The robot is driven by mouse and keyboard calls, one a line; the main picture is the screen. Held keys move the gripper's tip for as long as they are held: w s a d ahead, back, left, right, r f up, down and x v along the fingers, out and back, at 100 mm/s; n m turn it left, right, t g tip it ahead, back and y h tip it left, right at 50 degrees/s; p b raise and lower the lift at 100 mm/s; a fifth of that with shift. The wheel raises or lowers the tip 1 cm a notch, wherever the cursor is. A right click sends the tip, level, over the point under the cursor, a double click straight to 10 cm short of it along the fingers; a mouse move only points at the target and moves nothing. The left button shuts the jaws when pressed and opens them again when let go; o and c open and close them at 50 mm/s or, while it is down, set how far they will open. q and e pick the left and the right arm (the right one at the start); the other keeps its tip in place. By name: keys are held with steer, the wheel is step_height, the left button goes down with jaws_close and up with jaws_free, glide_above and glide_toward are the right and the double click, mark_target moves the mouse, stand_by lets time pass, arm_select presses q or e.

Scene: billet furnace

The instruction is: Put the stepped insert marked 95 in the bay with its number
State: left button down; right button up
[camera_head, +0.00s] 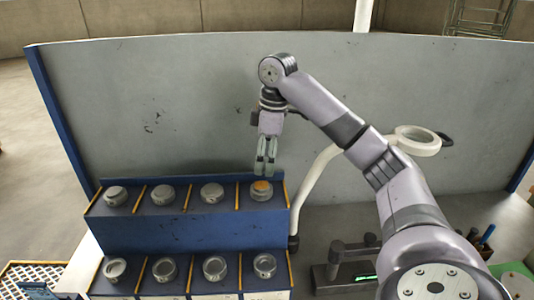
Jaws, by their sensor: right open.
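My right gripper (265,168) points down, open, with its fingertips just above the round piece with the orange top (262,190) in the upper row's right bay. Whether the fingers touch that piece I cannot tell. Several other round grey metal pieces stand in the upper row, such as the left one (116,196) and the one beside the orange-topped piece (212,193). More stand in the lower row, among them a ring-like piece (215,268) and the right one (264,265). Their numbers are too small to read, so I cannot tell which is 95. My left gripper is out of view.
The blue stepped rack (190,234) has yellow dividers between its bays. A grey panel (180,100) stands behind it. A white lamp (416,140) on a curved arm stands right of the rack. A dark device with a green display (364,279) sits lower right.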

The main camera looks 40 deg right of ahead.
steer(key=shift+s+d+r+p, duration=0.15)
steer(key=shift+r+p, duration=0.2)
steer(key=shift+r, duration=1.2)
steer(key=shift+f, duration=0.1)
